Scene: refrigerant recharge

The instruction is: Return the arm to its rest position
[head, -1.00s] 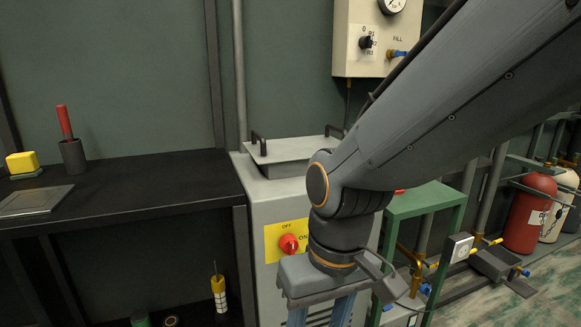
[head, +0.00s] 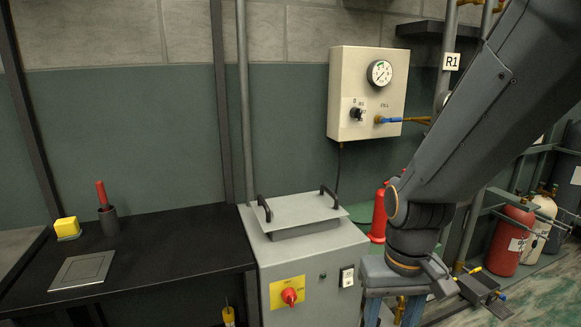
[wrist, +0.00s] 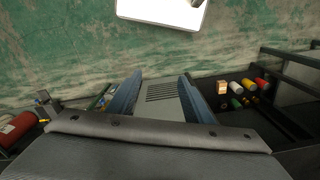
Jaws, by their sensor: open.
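My arm comes in from the upper right of the head view, bent at a joint with an orange ring. My gripper (head: 393,308) hangs below it, pointing down, to the right of the grey cabinet (head: 310,262). Its two blue fingers are apart, and their tips are cut off by the lower edge. In the wrist view my gripper (wrist: 158,92) is open, with nothing held between the fingers. A grey slotted panel (wrist: 162,92) shows beyond the gap.
A black bench (head: 180,240) stands left, carrying a yellow block (head: 67,228) and a red-handled tool (head: 103,195). The cabinet has a red switch (head: 289,296). A gauge box (head: 345,95) hangs on the wall. A red tank (head: 379,212) and gas cylinders (head: 512,240) stand right.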

